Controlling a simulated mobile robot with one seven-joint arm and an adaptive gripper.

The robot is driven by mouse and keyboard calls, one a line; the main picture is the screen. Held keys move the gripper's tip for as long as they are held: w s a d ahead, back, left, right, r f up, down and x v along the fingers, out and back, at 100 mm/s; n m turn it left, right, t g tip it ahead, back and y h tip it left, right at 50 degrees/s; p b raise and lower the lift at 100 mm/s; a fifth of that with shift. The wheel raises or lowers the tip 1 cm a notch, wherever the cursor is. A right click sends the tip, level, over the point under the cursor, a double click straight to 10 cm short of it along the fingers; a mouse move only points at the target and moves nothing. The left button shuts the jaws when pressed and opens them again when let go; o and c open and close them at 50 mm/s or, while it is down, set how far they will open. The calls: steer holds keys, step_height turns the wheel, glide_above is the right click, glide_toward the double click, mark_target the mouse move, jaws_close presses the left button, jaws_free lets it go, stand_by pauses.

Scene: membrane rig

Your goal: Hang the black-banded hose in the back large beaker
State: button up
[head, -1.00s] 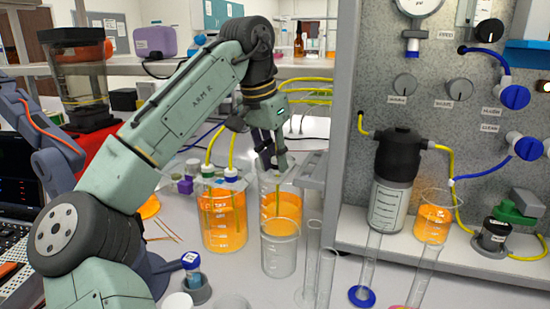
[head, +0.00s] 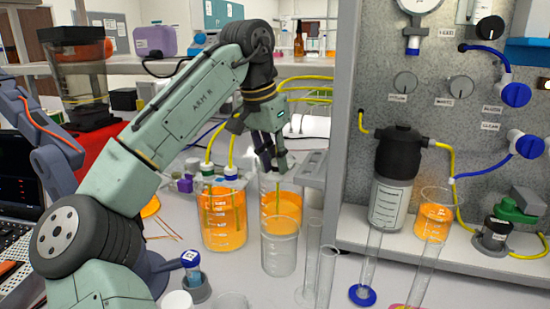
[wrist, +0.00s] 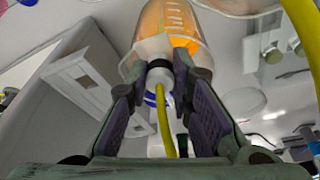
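My gripper (head: 273,163) is above the back large beaker (head: 294,201), fingers pointing down. This tall clear beaker holds orange liquid and a thin tube shows inside it. In the wrist view my fingertips (wrist: 160,72) stand on both sides of the hose's pale end fitting with its black band (wrist: 160,64) and appear closed on it. The yellow hose (wrist: 168,130) runs back from the fitting between my fingers. An orange-filled beaker shows beyond the fingertips. In the head view my fingers mostly hide the fitting, and its exact contact with the beaker rim cannot be told.
A smaller clear beaker (head: 279,255) stands directly in front. To the left, another orange-filled beaker (head: 223,228) holds hoses with green and blue bands. Clear cylinders (head: 326,275) and a grey rack (head: 312,170) stand close on the right, beside the metal rig panel (head: 445,130).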

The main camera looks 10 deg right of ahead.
steer(key=o, duration=0.5)
steer(key=shift+o, duration=0.2)
steer(key=shift+r, duration=0.1)
steer(key=v, duration=0.7)
steer(key=shift+r, duration=0.2)
